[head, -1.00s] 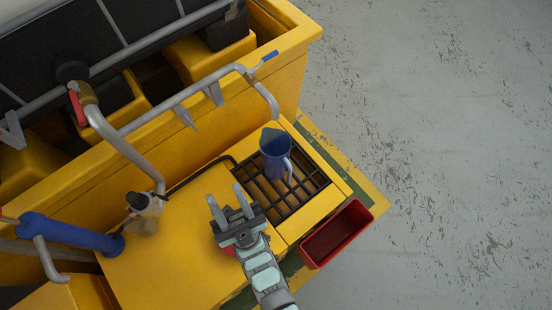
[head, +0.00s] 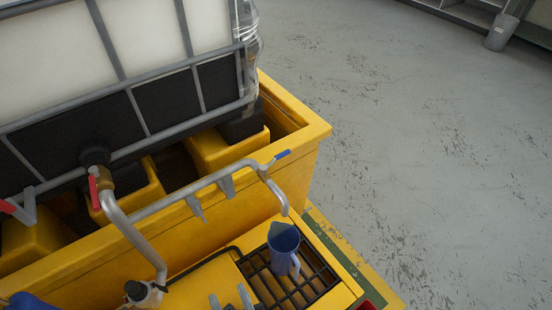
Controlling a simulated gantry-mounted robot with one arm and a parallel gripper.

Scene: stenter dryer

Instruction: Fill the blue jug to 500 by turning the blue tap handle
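The blue jug (head: 283,262) stands upright on the black grate (head: 312,292) at the lower middle. The open end of the metal spout (head: 280,197) hangs just above the jug's mouth. The jug's level marks and contents cannot be made out. The blue tap handle (head: 282,155) sits at the end of the pipe, sticking out up and to the right. My gripper (head: 230,298) shows only its fingertips at the bottom edge. They are apart with nothing between them, left of the jug and well below the handle.
A red-handled valve (head: 94,190) feeds the grey pipe (head: 160,207) from the caged white tank (head: 50,50). The yellow basin wall (head: 300,175) runs behind the jug.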

